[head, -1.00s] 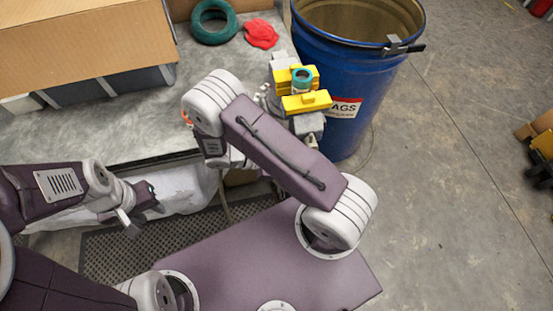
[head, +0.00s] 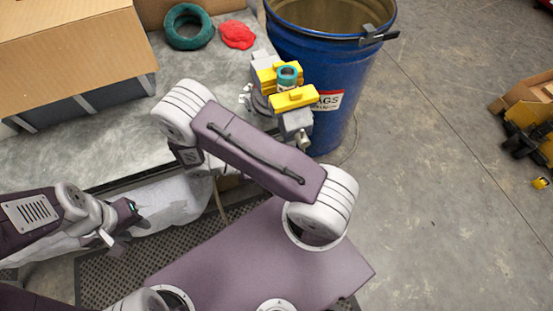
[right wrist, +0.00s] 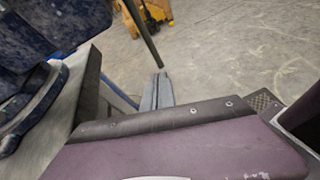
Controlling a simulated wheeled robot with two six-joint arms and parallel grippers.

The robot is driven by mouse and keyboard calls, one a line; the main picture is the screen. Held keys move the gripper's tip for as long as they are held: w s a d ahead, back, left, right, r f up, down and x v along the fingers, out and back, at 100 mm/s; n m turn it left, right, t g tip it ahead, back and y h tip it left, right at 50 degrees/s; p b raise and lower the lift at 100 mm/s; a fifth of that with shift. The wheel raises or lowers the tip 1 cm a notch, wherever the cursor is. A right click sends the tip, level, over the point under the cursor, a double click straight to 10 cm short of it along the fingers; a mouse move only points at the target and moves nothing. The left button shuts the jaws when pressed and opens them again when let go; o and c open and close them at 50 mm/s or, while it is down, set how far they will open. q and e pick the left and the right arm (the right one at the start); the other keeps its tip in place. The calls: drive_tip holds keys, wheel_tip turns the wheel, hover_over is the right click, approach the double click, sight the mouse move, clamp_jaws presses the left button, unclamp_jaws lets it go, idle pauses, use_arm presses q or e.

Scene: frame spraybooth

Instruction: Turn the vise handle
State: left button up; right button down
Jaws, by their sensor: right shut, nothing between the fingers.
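The vise (head: 296,122) is grey with yellow jaw pieces (head: 293,97) and stands at the bench's right end. My left gripper (head: 128,228) is open and empty, low in front of the bench and well away from the vise. My right gripper is hidden behind my own arm in the head view. In the right wrist view its fingers (right wrist: 158,88) are shut and empty. A dark rod (right wrist: 138,32) shows just beyond them; I cannot tell if it is the handle.
A blue drum (head: 335,75) stands close behind and right of the vise. The grey bench (head: 110,150) holds a cardboard box (head: 70,45), a green ring (head: 189,26) and a red cloth (head: 238,35). A yellow cart (head: 528,130) is far right. The floor between is clear.

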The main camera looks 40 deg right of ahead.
drive_tip(key=v, duration=0.9)
drive_tip(key=shift+w+a+f+b, duration=0.15)
drive_tip(key=shift+a+f+b, duration=0.1)
drive_tip(key=shift+a+b, duration=0.25)
